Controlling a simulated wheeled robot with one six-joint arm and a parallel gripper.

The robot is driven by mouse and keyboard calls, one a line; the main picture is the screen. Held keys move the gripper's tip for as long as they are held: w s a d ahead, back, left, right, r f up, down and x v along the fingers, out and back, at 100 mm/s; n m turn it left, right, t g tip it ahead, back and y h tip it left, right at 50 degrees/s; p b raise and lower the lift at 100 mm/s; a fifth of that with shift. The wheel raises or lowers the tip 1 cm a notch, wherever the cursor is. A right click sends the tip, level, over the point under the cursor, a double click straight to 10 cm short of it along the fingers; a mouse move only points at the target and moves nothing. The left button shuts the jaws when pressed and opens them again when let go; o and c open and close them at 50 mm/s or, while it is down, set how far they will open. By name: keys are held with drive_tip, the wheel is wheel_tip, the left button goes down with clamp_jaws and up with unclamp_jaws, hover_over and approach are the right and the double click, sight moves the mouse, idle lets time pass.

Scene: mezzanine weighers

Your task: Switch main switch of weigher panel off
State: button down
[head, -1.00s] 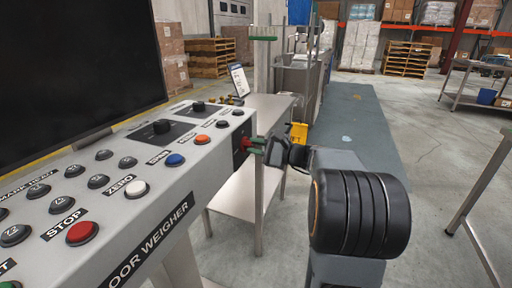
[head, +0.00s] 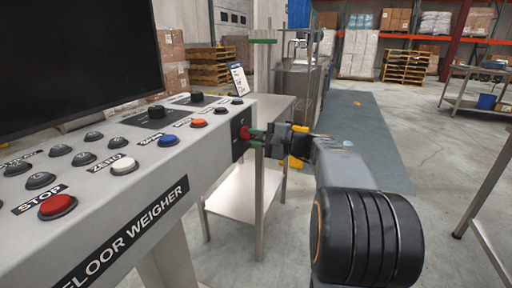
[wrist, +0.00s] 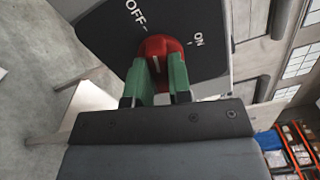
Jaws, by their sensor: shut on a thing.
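The main switch is a red knob (wrist: 154,48) on a dark plate (wrist: 95,25) marked OFF and ON in the wrist view. In the head view the knob (head: 245,133) is on the right end face of the floor weigher panel (head: 130,215). My gripper (head: 257,138) is shut on it, coming from the right. In the wrist view its green fingers (wrist: 165,78) straddle the knob's grip. The pale line on the knob points up in the picture, nearer the OFF mark than ON. The fingers hide part of the knob.
The panel top has a red STOP button (head: 58,206), a white ZERO button (head: 124,166) and several other buttons. A dark screen (head: 70,60) stands behind them. A steel table (head: 235,190) stands just beyond my gripper. The floor at right is mostly open.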

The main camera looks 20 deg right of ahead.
drive_tip(key=shift+f+n+b, duration=0.15)
drive_tip(key=shift+n+b, duration=1.2)
drive_tip(key=shift+n, duration=0.05)
drive_tip(key=c, duration=1)
unclamp_jaws()
drive_tip(key=shift+c, duration=0.2)
drive_tip(key=p+v, duration=0.3)
drive_tip(key=v, duration=1)
drive_tip(key=shift+s+d, duration=0.3)
